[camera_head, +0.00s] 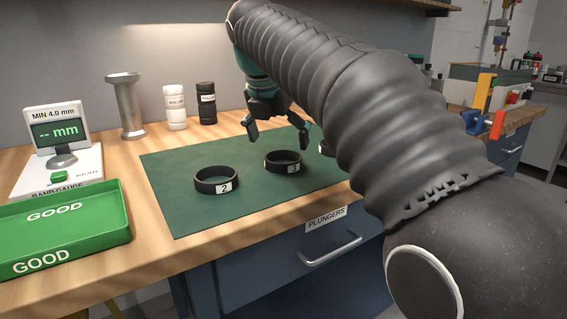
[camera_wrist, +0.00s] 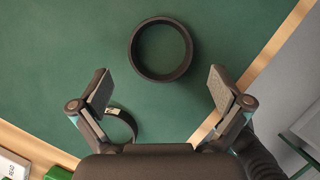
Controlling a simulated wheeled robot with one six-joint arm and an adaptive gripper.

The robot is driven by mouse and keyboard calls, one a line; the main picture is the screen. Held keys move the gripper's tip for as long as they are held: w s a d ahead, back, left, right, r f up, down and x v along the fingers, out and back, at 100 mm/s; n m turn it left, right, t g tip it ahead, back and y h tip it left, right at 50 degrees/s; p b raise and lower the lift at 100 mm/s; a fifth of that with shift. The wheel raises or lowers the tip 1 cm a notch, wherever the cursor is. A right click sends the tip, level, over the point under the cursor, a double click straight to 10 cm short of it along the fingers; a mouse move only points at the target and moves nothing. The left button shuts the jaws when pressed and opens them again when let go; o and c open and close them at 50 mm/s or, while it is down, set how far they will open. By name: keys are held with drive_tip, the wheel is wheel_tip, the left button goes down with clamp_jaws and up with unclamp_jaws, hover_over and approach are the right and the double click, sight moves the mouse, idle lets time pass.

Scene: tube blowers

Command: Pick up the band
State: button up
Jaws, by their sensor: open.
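Black ring-shaped bands lie flat on a green mat (camera_head: 190,221). Band "2" (camera_head: 216,188) is at the left and band "3" (camera_head: 283,168) is to its right. A third band (camera_head: 326,149) is mostly hidden behind my arm. My gripper (camera_head: 277,130) is open and empty, above the mat beyond band "3". In the wrist view, one whole band (camera_wrist: 160,76) lies ahead of my gripper (camera_wrist: 160,86), centred between the spread fingers. Another band (camera_wrist: 131,122) is partly hidden by the left finger. I cannot read the numbers there.
A green "GOOD" tray (camera_head: 126,208) and a band gauge (camera_head: 57,163) reading "-- mm" stand at the left. A grey metal post (camera_head: 127,105), a white bottle (camera_head: 175,106) and a black bottle (camera_head: 206,103) stand behind the mat. A "PLUNGERS" drawer (camera_head: 320,262) is below the bench edge.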

sight(282, 153)
drive_tip(key=x, duration=0.4)
drive_tip(key=shift+w+f+b, duration=0.1)
drive_tip(key=shift+w+b, duration=0.05)
drive_tip(key=shift+b, duration=0.2)
drive_tip(key=c, duration=0.9)
drive_tip(key=shift+c, duration=0.2)
wheel_tip(282, 153, up, 5)
drive_tip(key=shift+f+p, duration=0.2)
drive_tip(key=shift+p, duration=0.6)
drive_tip(key=s+d+r, duration=0.5)
drive_tip(key=d+r, duration=0.1)
drive_tip(key=d, duration=0.4)
drive_tip(key=shift+s+d+r, duration=0.15)
drive_tip(key=shift+d+r, duration=0.1)
drive_tip(key=shift+d, duration=0.05)
drive_tip(key=shift+d, duration=0.1)
